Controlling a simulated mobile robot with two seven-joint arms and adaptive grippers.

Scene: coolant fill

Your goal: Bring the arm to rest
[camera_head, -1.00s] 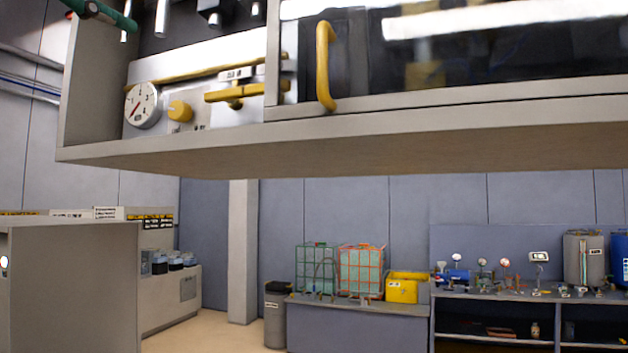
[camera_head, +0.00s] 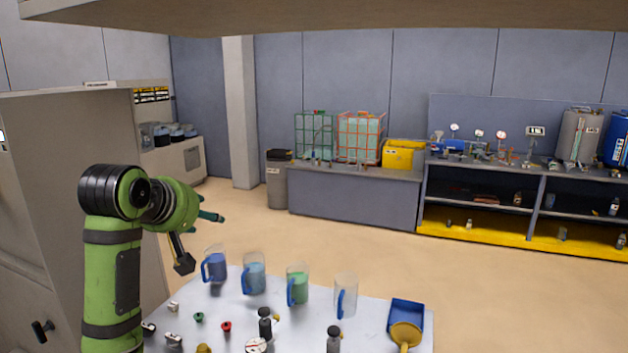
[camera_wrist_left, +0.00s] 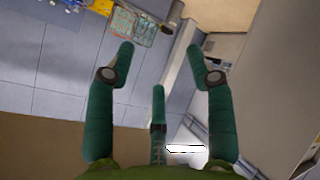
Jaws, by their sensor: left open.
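My left arm rises at the left of the head view, green with black joints. Its gripper (camera_head: 197,240) is raised at the back left corner of the work table, left of the jugs and partly hidden by the wrist. In the left wrist view its dark green fingers (camera_wrist_left: 160,75) are spread apart with nothing between them. My right gripper is in neither view.
The white table (camera_head: 285,315) holds several jugs with blue handles, including a green-filled jug (camera_head: 297,284), small parts and a blue tray (camera_head: 406,315). A grey cabinet (camera_head: 60,190) stands close at left. Open floor lies beyond, before the shelves (camera_head: 490,200).

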